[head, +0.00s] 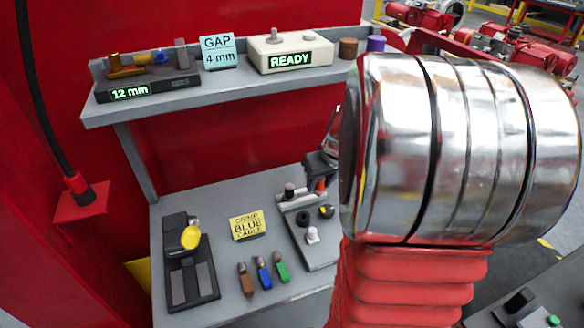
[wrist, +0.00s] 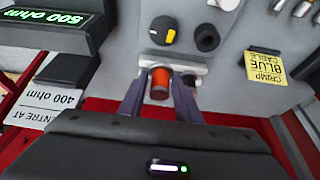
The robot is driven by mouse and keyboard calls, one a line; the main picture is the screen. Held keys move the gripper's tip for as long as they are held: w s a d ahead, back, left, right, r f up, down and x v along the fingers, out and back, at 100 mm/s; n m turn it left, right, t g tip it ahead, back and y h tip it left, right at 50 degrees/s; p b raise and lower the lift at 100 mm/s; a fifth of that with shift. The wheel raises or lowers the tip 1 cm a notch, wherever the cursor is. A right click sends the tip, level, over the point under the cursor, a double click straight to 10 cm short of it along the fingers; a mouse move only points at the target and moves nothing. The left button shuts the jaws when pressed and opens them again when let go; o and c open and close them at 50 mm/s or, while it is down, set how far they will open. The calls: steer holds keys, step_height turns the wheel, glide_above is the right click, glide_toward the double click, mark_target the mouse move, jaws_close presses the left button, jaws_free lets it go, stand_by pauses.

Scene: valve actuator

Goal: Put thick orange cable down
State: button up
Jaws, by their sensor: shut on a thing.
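The thick orange cable (wrist: 160,84) shows in the wrist view as a short orange cylinder between my fingertips. My gripper (wrist: 160,92) is shut on it. The cable is at the silver bar (wrist: 185,67) of a grey fixture; I cannot tell whether it touches the bar. In the head view the cable's orange-red end (head: 320,185) shows above the fixture (head: 318,252), beside a black post. My gripper (head: 321,165) is partly hidden there behind my large silver arm joint.
Brown (head: 246,280), blue (head: 264,274) and green (head: 281,267) cables lie on the grey bench. A yellow "CRIMP BLUE CABLE" sign (head: 247,226) and a black tool (head: 188,262) stand left of the fixture. The shelf above holds a "READY" box (head: 290,52) and a "12 mm" display (head: 130,92).

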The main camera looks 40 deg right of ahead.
steer(key=shift+w+d, duration=0.2)
steer(key=shift+w, duration=0.55)
steer(key=shift+w+d, duration=0.25)
steer(key=shift+w, duration=0.45)
steer(key=shift+w+d, duration=0.2)
steer(key=shift+w, duration=0.55)
steer(key=shift+s+x, duration=0.2)
steer(key=shift+x, duration=1.6)
steer(key=shift+a+f, duration=0.1)
steer(key=shift+f, duration=0.6)
steer(key=o, duration=1.1)
steer(key=shift+o, duration=0.2)
